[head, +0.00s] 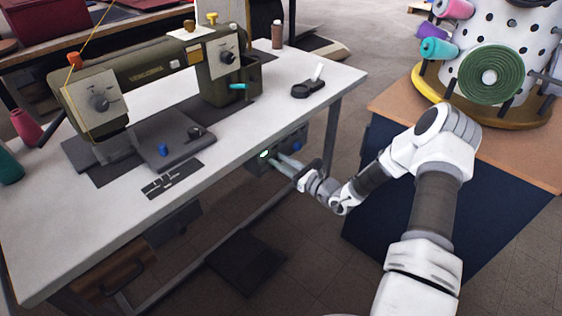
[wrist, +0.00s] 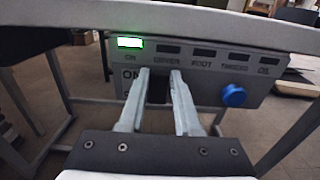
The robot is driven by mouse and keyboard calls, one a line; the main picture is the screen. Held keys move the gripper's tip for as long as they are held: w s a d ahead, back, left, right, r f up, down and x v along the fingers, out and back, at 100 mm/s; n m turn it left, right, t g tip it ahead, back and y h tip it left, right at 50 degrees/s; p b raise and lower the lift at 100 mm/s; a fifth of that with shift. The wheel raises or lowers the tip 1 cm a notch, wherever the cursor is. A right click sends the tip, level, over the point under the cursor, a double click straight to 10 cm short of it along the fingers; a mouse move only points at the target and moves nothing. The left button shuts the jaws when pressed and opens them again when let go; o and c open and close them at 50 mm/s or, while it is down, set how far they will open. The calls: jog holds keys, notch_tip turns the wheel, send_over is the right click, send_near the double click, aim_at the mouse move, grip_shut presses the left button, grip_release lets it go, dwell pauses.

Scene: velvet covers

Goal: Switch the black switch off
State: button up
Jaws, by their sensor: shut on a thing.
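The switch box is a grey control panel (wrist: 207,75) under the front edge of the sewing table; it also shows in the head view (head: 256,163). My gripper (wrist: 160,74) reaches the panel front from below right in the head view (head: 280,161). Its two fingers are closed on the black switch (wrist: 157,92), a dark piece between them, mostly hidden by the fingers. Lettering starting "ON" is partly visible left of the fingers. A green lamp (wrist: 130,43) above is lit; the other small windows in its row are dark.
A blue knob (wrist: 233,95) sits on the panel right of my fingers. The white tabletop (head: 225,165) overhangs the panel. A sewing machine (head: 155,80) stands on it. A pedal (head: 245,262) lies on the floor below.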

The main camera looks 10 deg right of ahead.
jog(key=shift+s+d+f+t+y+b, duration=0.15)
jog(key=shift+f+t+y+b, duration=0.15)
jog(key=shift+f+t+b, duration=0.45)
grip_shut()
jog(key=shift+r+t+y+b, duration=0.3)
jog(key=shift+y+b, duration=0.2)
jog(key=shift+b, duration=0.15)
jog(key=o, duration=1)
grip_release()
jog(key=shift+c, duration=0.2)
jog(key=shift+s, duration=0.1)
jog(key=p+v, duration=0.3)
jog(key=v, duration=1.4)
jog(key=shift+s, duration=0.15)
jog(key=shift+d+r, duration=0.1)
